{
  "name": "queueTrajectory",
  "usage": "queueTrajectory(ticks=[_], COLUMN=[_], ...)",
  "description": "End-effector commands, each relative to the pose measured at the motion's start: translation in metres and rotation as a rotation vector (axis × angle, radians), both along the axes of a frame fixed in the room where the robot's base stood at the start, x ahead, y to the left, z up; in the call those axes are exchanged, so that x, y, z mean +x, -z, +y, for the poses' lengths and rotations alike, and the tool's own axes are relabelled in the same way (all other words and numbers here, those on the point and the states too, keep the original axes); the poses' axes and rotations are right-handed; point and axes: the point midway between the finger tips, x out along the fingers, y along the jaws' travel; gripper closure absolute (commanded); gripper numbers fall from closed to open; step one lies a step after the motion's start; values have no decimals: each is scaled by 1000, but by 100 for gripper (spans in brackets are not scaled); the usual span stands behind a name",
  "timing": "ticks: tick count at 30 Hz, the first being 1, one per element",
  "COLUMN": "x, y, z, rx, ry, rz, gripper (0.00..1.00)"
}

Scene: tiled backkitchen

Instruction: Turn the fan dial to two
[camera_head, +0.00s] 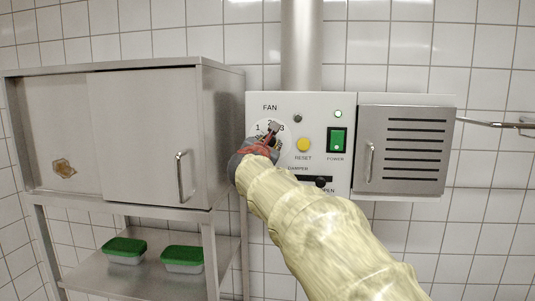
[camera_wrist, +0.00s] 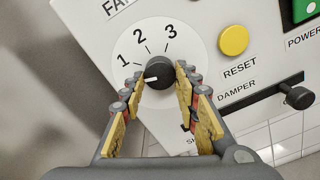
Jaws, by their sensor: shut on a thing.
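The fan dial (camera_wrist: 157,70) is a black round knob on a white disc marked 1, 2 and 3, under the word FAN. Its white pointer mark faces left and slightly down in the wrist view, a little below the tick for 1. My gripper (camera_wrist: 160,80) has one finger on each side of the dial and is shut on it. The left finger hides the lower left of the disc. In the head view my gripper (camera_head: 272,135) covers most of the dial, and the white disc (camera_head: 261,124) shows around it.
The panel also holds a yellow RESET button (camera_head: 303,144), a green POWER switch (camera_head: 337,140) and a black DAMPER slider (camera_head: 320,182) close by. A steel cabinet (camera_head: 145,135) stands left, a louvred door (camera_head: 402,150) right. Two green-lidded tubs (camera_head: 124,250) (camera_head: 183,258) sit on the lower shelf.

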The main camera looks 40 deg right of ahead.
Motion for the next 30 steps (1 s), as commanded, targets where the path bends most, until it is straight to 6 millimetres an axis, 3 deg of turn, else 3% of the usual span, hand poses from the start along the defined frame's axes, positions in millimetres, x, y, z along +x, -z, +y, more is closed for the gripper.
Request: queueTrajectory(ticks=[30], x=[2], y=[1], z=[1], rx=[622], ry=[0], rz=[-729], gripper=[94])
